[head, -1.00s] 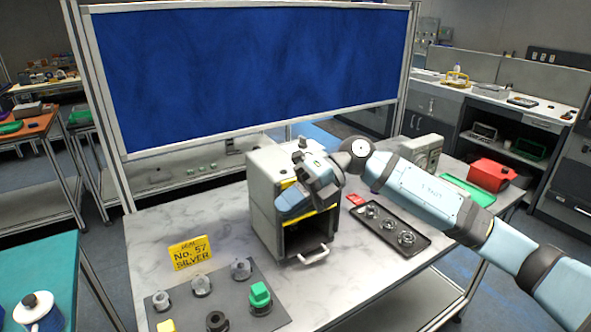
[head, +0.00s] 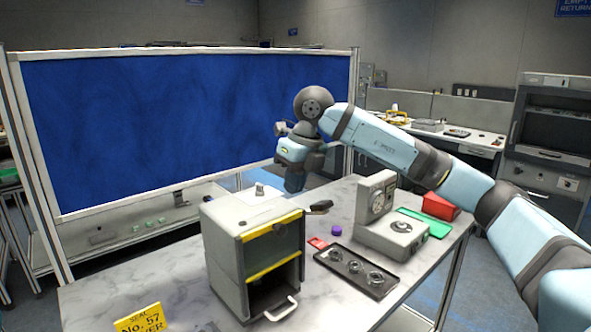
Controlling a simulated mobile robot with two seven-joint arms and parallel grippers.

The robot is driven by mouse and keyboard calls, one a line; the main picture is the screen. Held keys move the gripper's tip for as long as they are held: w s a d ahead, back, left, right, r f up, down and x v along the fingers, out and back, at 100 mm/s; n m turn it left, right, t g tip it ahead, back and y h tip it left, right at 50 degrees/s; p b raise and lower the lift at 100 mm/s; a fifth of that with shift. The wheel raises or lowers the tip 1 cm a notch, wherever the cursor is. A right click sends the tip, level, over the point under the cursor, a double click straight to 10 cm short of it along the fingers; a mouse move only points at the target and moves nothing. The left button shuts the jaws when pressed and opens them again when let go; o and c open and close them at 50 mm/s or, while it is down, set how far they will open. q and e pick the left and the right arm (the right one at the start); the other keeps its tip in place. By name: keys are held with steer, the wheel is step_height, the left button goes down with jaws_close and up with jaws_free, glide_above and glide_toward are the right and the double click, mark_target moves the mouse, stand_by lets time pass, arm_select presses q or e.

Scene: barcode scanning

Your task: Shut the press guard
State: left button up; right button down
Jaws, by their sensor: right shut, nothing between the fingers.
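The press (head: 222,262) is a grey box on the marble-topped table. Its guard (head: 272,249) is a dark panel with yellow bars along its top and bottom edges. The panel covers the upper part of the front, and a dark opening (head: 272,288) shows below it. A pale handle (head: 281,309) sticks out at the foot of the front. My right gripper (head: 293,187) is raised above and beyond the press, apart from it and pointing down. It is shut and empty; its fingertips are hard to make out. My left gripper is not in view.
A dark lever-like part (head: 319,207) shows at the press's upper right. A black tray (head: 356,272) with round metal parts, a purple cap (head: 336,229) and a grey dial device (head: 390,238) stand to the right. A yellow sign (head: 139,318) stands at front left.

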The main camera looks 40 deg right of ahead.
mark_target(283, 225)
steer(key=p+x, duration=0.1)
steer(key=x, duration=0.7)
steer(key=shift+w+a+f, duration=0.1)
steer(key=shift+a+f, duration=0.05)
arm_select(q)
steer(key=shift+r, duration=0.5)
